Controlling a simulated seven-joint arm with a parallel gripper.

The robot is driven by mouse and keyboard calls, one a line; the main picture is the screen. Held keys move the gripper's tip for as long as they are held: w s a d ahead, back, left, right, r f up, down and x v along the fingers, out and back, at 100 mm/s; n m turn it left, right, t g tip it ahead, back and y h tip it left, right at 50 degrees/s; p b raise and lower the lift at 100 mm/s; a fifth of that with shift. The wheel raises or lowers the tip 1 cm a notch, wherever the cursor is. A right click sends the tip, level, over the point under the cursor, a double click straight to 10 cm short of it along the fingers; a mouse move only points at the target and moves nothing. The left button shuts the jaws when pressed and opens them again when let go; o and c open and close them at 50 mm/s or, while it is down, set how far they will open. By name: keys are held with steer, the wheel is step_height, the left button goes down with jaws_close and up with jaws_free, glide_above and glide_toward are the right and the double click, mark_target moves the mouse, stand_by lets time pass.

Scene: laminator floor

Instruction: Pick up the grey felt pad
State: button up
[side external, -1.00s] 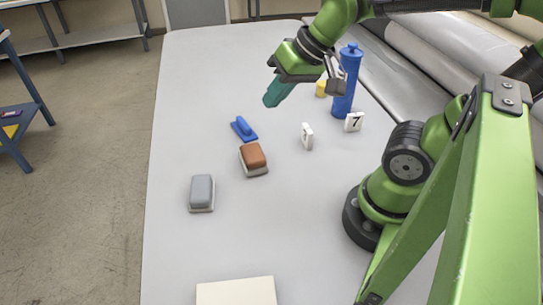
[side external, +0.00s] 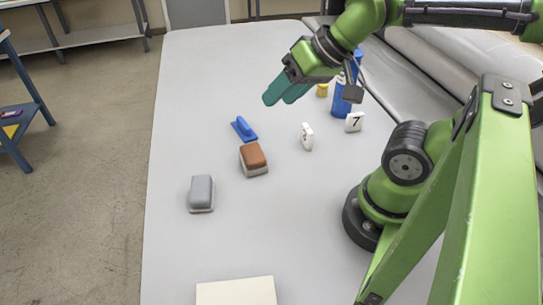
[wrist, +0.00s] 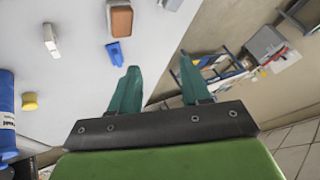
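The grey felt pad (side external: 201,191) looks like a rounded grey block on a paler base. It lies on the near left part of the table in the side view. In the wrist view, a grey piece cut off by the top edge (wrist: 171,4) appears to be this pad. My gripper (side external: 280,98) is in the air over the far part of the table, well away from the pad. Its two teal fingers stand apart with nothing between them, as the wrist view also shows (wrist: 158,66).
A brown-topped block (side external: 253,157) and a blue handled tool (side external: 243,129) lie between pad and gripper. White number markers (side external: 354,122), a yellow piece (side external: 322,89) and a blue bottle (side external: 341,103) stand farther right. A cream block (side external: 236,291) is at the near edge. The table around the pad is clear.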

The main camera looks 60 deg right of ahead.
steer(key=o, duration=0.9)
steer(key=n+g+h, duration=0.2)
steer(key=n+g, duration=0.5)
steer(key=n, duration=0.4)
glide_above(200, 187)
step_height(200, 187, down, 7)
steer(key=f, duration=0.9)
steer(key=shift+s+d+f, duration=0.1)
steer(key=shift+s+f, duration=0.15)
steer(key=shift+s, duration=0.05)
steer(key=shift+w+f, duration=0.2)
steer(key=shift+f, duration=1.4)
steer(key=shift+w+f, duration=0.15)
steer(key=shift+f, duration=1.45)
